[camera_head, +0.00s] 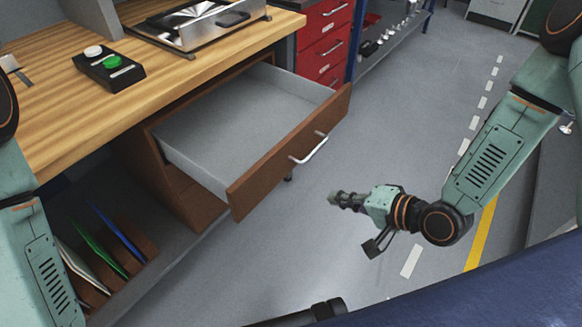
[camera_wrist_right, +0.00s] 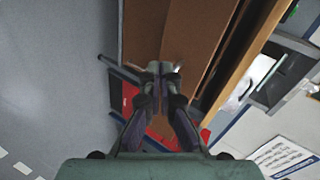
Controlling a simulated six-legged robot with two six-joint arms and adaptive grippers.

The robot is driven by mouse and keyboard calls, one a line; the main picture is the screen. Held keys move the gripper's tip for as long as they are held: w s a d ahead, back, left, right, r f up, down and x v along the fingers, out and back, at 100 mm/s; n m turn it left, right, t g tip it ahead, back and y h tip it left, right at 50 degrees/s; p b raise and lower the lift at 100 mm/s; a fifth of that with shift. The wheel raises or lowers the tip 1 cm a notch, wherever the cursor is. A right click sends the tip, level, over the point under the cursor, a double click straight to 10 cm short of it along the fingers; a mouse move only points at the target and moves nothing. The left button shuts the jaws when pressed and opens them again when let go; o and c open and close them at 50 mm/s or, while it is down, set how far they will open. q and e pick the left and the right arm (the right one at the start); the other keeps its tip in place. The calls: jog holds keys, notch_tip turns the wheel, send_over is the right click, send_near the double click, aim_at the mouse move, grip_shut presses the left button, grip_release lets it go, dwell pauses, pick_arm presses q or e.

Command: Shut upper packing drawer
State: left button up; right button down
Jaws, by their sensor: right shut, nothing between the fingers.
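The upper packing drawer (camera_head: 247,130) is pulled far out from under the wooden workbench, with a brown front and a pale grey inside that looks empty. Its silver bar handle (camera_head: 309,150) is on the front face. My right gripper (camera_head: 335,198) is shut and empty, in front of the drawer front and to its right in the head view, apart from the handle. In the right wrist view the right gripper (camera_wrist_right: 160,68) points toward brown panels (camera_wrist_right: 165,35) of the drawer unit.
The workbench (camera_head: 150,90) carries a black button box (camera_head: 108,68) with a green button and a metal case (camera_head: 200,22). Red drawers (camera_head: 322,35) stand behind. Coloured folders (camera_head: 100,240) sit on a low shelf at left. The grey floor around the right gripper is clear.

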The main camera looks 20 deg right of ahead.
aim_at(278, 161)
jog(key=w+a+b, duration=0.2)
jog(key=w, duration=0.2)
jog(key=w+a+m+t+y+b, duration=0.1)
jog(key=w+a+b, duration=0.1)
jog(key=w+a, duration=0.1)
jog(key=w+a+y+b, duration=0.1)
jog(key=w+a+b, duration=0.1)
jog(key=w+b, duration=0.1)
jog(key=shift+w+a+m+t, duration=0.15)
jog(key=shift+w+m+t, duration=0.05)
jog(key=shift+w, duration=0.25)
jog(key=shift+w+a+m+t, duration=0.15)
jog(key=shift+w+m+t, duration=0.05)
jog(key=shift+w, duration=0.25)
jog(key=shift+w+a, duration=0.2)
jog(key=shift+w, duration=0.1)
